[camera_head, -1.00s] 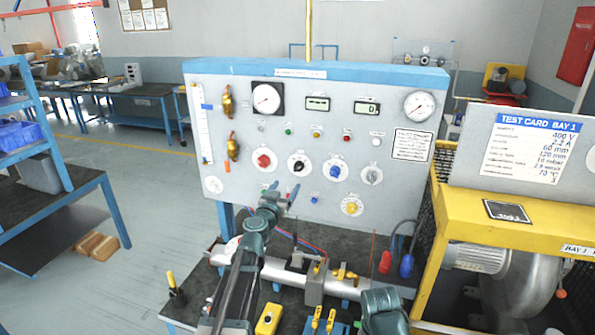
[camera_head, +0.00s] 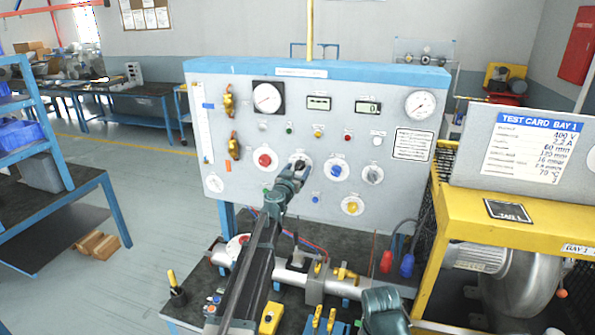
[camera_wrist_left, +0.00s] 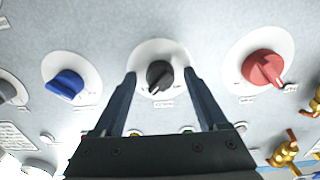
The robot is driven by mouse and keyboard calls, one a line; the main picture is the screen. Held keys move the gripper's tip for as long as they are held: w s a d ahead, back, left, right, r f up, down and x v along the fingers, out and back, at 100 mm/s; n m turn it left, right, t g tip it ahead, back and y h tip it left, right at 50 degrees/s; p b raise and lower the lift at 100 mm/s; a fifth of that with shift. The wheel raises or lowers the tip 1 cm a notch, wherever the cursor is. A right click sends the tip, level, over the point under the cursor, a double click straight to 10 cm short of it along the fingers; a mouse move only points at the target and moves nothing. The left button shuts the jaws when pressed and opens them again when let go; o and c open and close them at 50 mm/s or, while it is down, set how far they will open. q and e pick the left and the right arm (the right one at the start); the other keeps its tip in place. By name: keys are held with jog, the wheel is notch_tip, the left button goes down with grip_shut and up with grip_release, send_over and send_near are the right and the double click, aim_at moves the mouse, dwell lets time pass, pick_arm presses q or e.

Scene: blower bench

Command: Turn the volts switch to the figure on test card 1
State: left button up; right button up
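The black rotary switch (camera_head: 299,164) on the grey panel sits on a white dial between a red and a blue knob. Its label is too small to read. In the left wrist view the black switch (camera_wrist_left: 159,76) shows between the fingertips of my left gripper (camera_wrist_left: 159,80). The gripper is open and seems not to press on the knob; the head view (camera_head: 294,174) shows it in front of the dial, partly covering it. The test card (camera_head: 528,148), headed TEST CARD BAY 1, has 400 V as its top figure.
The red knob (camera_head: 264,160), blue knob (camera_head: 336,171), grey knob (camera_head: 372,175) and yellow knob (camera_head: 352,205) are close by. Brass valves (camera_head: 228,100) are at the panel's left. A pipe (camera_head: 340,287) and a yellow box (camera_head: 269,318) lie on the bench below.

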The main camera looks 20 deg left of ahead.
pick_arm(q)
grip_shut()
jog(key=shift+n, duration=0.3)
jog(key=n, duration=0.4)
jog(key=shift+n, duration=2)
grip_release()
